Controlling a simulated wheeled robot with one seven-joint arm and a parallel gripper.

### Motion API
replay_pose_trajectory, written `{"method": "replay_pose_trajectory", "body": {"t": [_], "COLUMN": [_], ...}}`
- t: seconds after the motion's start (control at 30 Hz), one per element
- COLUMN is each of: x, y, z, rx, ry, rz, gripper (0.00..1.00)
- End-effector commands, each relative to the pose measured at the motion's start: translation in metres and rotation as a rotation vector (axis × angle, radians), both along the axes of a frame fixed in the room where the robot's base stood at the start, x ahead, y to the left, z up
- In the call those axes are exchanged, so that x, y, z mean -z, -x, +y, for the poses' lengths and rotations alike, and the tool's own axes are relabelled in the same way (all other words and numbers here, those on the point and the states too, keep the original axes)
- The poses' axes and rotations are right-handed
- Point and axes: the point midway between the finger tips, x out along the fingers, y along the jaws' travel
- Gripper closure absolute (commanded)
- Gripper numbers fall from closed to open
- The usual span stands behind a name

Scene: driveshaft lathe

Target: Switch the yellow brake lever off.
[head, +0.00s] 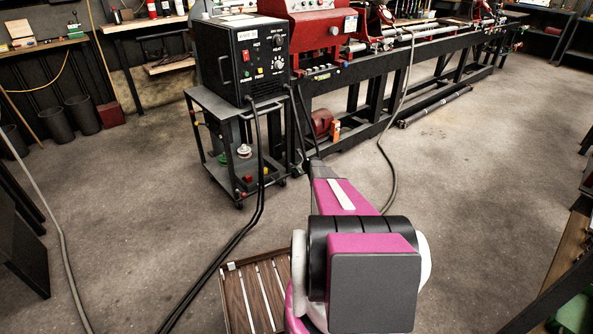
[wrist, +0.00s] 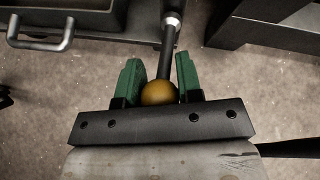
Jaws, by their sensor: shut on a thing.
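The yellow brake lever shows in the wrist view as a round yellow knob (wrist: 160,93) on a dark rod (wrist: 168,48) that runs up to a light metal collar. My gripper (wrist: 160,82) has its two green fingers on either side of the knob, shut on it. The lower part of the knob is hidden behind the black gripper bar. In the head view my magenta and grey arm reaches toward the red lathe (head: 335,30), and the arm hides the lever and my gripper there.
A black welder box (head: 242,58) stands on a grey cart (head: 215,105) left of the lathe, with cables running to the floor. A slatted wooden platform (head: 238,300) lies in front. A grey handle (wrist: 40,42) is at the upper left in the wrist view. Open floor lies right.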

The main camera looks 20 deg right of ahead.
Motion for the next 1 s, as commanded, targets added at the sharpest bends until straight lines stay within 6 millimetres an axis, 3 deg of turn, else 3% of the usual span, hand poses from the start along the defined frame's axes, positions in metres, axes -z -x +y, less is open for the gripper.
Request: {"method": "replay_pose_trajectory", "body": {"t": [0.43,0.47,0.5,0.53,1.0], "x": [-0.0013,-0.0014,-0.0013,-0.0012,-0.0069], "y": [-0.0001,-0.0002,-0.0001,-0.0002,0.0078], "z": [-0.0002,-0.0003,-0.0002,-0.0002,-0.0035], "rx": [0.0,0.0,0.0,0.0,0.0], "ry": [0.005,0.004,0.004,0.004,0.003], "rz": [0.008,0.007,0.007,0.007,0.008], "gripper": [1.0,0.57,0.44,0.42,0.42]}}
